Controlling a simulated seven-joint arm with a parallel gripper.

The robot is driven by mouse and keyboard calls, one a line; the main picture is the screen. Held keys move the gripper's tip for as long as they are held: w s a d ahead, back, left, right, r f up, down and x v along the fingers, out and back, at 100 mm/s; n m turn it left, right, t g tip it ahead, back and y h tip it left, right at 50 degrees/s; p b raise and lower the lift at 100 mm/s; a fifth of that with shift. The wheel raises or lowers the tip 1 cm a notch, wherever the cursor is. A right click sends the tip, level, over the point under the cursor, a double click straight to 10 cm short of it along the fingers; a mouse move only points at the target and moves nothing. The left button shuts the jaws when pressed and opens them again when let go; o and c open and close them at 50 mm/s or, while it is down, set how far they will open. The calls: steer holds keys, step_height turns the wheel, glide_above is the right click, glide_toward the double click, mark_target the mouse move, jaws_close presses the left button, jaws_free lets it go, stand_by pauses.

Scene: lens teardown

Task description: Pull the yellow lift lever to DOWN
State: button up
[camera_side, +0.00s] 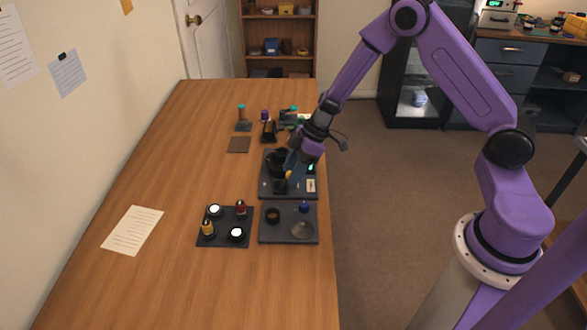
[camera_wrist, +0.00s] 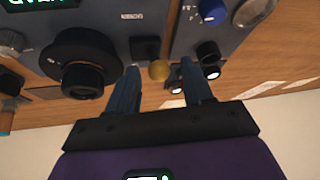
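The yellow lift lever shows as a round yellow knob (camera_wrist: 159,71) in front of a black block (camera_wrist: 145,47) in the wrist view. In the side view a small yellow spot (camera_side: 289,175) shows just under my fingers. My gripper (camera_wrist: 160,67) is open, with its two blue-grey fingers apart and the knob seen in the gap between their tips. I cannot tell whether either finger touches it. In the side view my gripper (camera_side: 292,164) is low over the dark station base (camera_side: 268,190). The lever's markings are not readable.
A black lens barrel (camera_wrist: 82,68) stands close beside the left finger in the wrist view. A green-lit display (camera_side: 311,168) is on the station. A tray (camera_side: 288,239) with a blue-topped part and silver dish lies nearer. Another tray (camera_side: 225,241) holds bottles. The table's left is mostly clear.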

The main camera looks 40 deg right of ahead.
steer(key=v, duration=1.7)
steer(key=shift+d, duration=0.2)
steer(key=shift+s+r, duration=0.1)
steer(key=shift+r, duration=0.05)
steer(key=s+a+r+g, duration=0.1)
steer(key=s+a+g, duration=0.1)
steer(key=s+a, duration=0.55)
steer(key=s+r+h, duration=0.1)
steer(key=s+h, duration=0.3)
steer(key=s, duration=1.7)
steer(key=shift+r+n+h, duration=0.2)
steer(key=shift+n+h, duration=0.2)
